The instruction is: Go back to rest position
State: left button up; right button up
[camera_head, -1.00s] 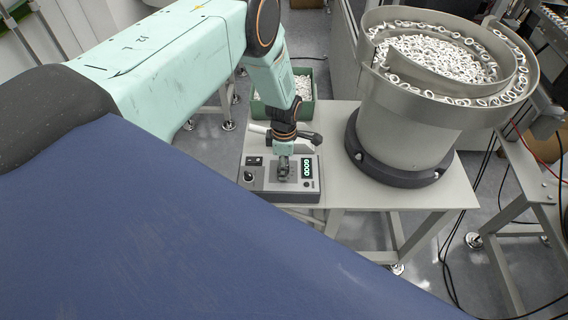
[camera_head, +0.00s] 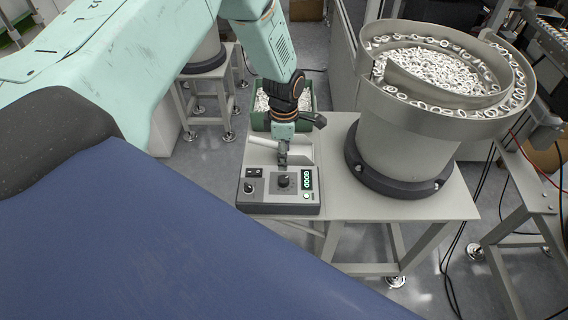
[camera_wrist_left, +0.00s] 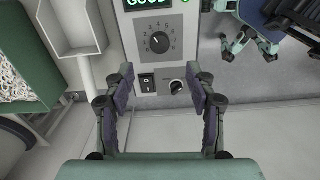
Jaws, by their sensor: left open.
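My left gripper (camera_head: 283,160) hangs above the back edge of the grey control box (camera_head: 258,203) in the head view. The control box also shows there (camera_wrist_left: 150,75), with a dial (camera_wrist_left: 159,42), a black rocker switch (camera_wrist_left: 147,83) and a small knob (camera_wrist_left: 177,87). The box's green display (camera_head: 308,177) reads GOOD. My right gripper is in neither view.
A large bowl feeder (camera_head: 405,140) full of white ring-like parts stands right of the box on the same pale table (camera_head: 420,203). A green bin (camera_head: 310,103) with white parts is behind. A pale chute (camera_head: 300,150) sits behind the box.

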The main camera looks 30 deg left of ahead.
pick_arm(q)
jog(key=shift+r, duration=0.95)
jog(key=s+d+f+m+t+b, duration=0.3)
jog(key=s+d+f+m+b, duration=0.3)
jog(key=s+f+m, duration=0.9)
jog(key=s+d+f+m+g+b, duration=0.1)
jog(key=s+f+m+b, duration=0.3)
jog(key=s, duration=0.5)
jog(key=s+d+f+m+g+b, duration=0.1)
jog(key=s+f+m+g+b, duration=0.1)
jog(key=s+f+m+b, duration=0.2)
jog(key=s+f+b, duration=0.1)
jog(key=s+b, duration=0.2)
jog(key=s, duration=0.1)
jog(key=shift+s+d+f+b, duration=0.2)
jog(key=shift+s+f+b, duration=0.1)
jog(key=shift+s, duration=0.05)
